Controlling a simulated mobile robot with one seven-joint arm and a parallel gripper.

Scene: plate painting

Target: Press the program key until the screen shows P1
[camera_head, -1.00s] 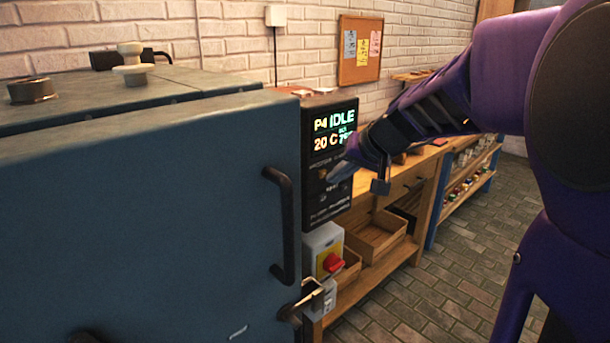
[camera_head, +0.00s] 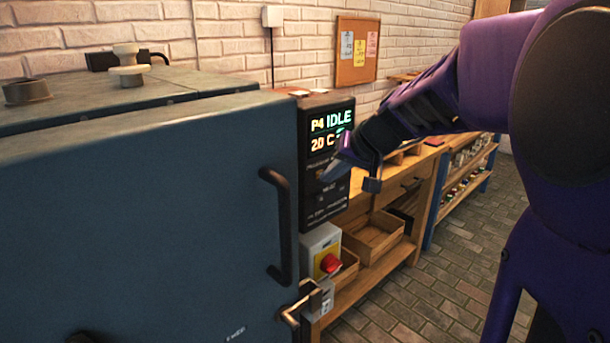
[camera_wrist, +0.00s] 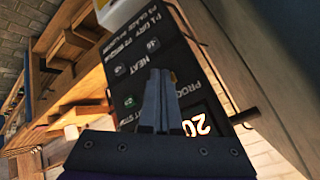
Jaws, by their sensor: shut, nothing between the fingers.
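The black controller panel (camera_head: 313,200) stands at the right side of the blue kiln. Its lit screen (camera_head: 327,132) reads P4 IDLE and 20 C, with the lower right part hidden behind my gripper. My gripper (camera_head: 328,176) is shut and empty, its tip in front of the panel just below the screen. In the wrist view the shut fingers (camera_wrist: 160,76) lie over the panel (camera_wrist: 135,22), between the HEAT and PROG lettering.
The blue kiln door (camera_head: 140,220) with its dark handle (camera_head: 280,225) fills the left. A box with a red knob (camera_head: 330,263) sits below the panel. A wooden bench (camera_head: 400,190) stands behind my arm. Brick floor is open at lower right.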

